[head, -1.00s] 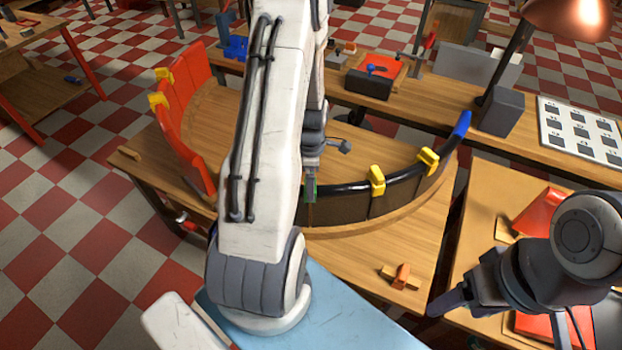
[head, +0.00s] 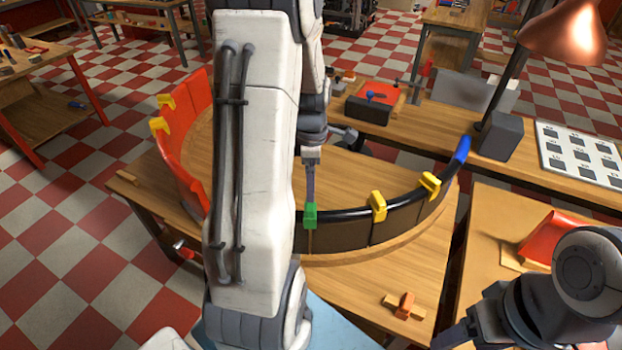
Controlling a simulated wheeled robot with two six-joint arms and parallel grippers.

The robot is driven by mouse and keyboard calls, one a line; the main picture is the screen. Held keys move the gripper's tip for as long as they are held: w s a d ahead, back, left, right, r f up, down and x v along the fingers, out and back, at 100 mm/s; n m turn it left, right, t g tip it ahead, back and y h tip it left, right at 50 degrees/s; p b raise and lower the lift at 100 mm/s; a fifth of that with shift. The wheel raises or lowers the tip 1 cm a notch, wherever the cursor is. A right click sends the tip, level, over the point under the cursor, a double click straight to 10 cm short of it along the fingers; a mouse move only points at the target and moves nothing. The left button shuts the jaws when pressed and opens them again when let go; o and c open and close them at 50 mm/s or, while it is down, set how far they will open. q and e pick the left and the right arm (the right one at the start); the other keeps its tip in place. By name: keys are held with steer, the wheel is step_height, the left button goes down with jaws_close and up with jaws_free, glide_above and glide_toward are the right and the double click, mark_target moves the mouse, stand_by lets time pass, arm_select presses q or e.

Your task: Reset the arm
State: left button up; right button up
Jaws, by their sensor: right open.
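My left arm crosses the middle of the head view and hides part of the curved duct on the table. Its gripper (head: 310,185) points down just above a green clip (head: 310,215) on the dark duct wall (head: 345,232). I see its fingers edge-on, so their gap does not show. My right gripper (head: 456,335) is at the bottom right, partly cut off by the picture's edge. It is open, with nothing seen in it.
Yellow clips (head: 377,206) sit on the dark wall, which ends in a blue piece (head: 462,150). Red wall segments (head: 178,140) curve along the left. A small wooden part with an orange knob (head: 404,305) lies near the table's front edge. A copper lamp (head: 563,32) overhangs the right.

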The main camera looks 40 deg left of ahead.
arm_select(q)
steer(key=shift+r, duration=0.1)
stand_by(0.4)
steer(key=s+d+r+m+b, duration=0.1)
steer(key=d+r+m, duration=0.1)
steer(key=d+m, duration=0.6)
steer(key=s+d+r+m, duration=0.1)
steer(key=d+r+m, duration=0.1)
steer(key=d+m, duration=0.6)
steer(key=s+d+r+m+h+b, duration=0.1)
steer(key=s+d+m+b, duration=0.1)
steer(key=s+d+m, duration=1.2)
steer(key=m, duration=0.3)
steer(key=shift+s+d+r, duration=0.25)
steer(key=shift+d, duration=0.1)
